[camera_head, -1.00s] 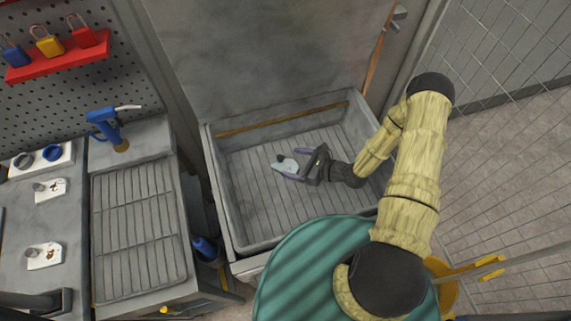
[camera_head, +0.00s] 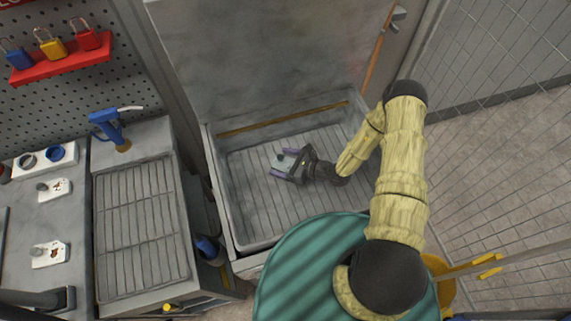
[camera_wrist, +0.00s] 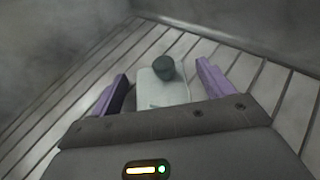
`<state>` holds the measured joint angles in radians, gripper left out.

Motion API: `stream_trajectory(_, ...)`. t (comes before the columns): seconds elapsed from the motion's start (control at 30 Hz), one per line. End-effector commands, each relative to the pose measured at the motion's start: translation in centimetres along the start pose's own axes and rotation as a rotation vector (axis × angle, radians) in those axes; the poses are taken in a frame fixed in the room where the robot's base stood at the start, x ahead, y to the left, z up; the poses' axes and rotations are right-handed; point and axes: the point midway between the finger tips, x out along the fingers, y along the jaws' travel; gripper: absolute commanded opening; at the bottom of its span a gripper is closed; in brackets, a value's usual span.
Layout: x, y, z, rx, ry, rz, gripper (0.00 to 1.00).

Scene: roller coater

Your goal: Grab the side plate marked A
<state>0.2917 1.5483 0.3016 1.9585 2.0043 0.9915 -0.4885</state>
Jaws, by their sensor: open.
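A pale plate with a dark round knob (camera_wrist: 163,93) lies on the slatted floor of the grey tray. No letter can be read on it. In the head view the plate (camera_head: 279,161) is small and partly hidden by my gripper. My gripper (camera_head: 282,164) is open, with its purple fingers pointing left. In the wrist view my gripper (camera_wrist: 160,85) has one finger on each side of the plate, with gaps showing. The near part of the plate is hidden behind the gripper body.
The grey tray (camera_head: 228,205) has raised walls around the gripper. A green ribbed round surface (camera_head: 300,265) stands in front of it. On the left bench, two white plates with knobs (camera_head: 52,190) (camera_head: 48,254) lie beside a rack (camera_head: 140,230). Padlocks hang above.

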Motion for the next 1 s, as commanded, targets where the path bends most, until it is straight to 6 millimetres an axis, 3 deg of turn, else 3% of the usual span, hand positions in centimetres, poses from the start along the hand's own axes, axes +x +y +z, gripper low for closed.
stream_trajectory(0.23,0.0,0.0,0.0,0.000,0.000,0.000,0.78)
stream_trajectory(0.47,0.0,0.0,0.0,0.000,0.000,0.000,0.33)
stream_trajectory(0.57,0.0,0.0,0.0,0.000,-0.001,0.000,0.24)
stream_trajectory(0.83,-0.2,0.0,0.4,0.000,-0.001,0.000,0.24)
stream_trajectory(1.0,-0.9,-0.1,2.1,-0.001,-0.002,0.000,0.24)
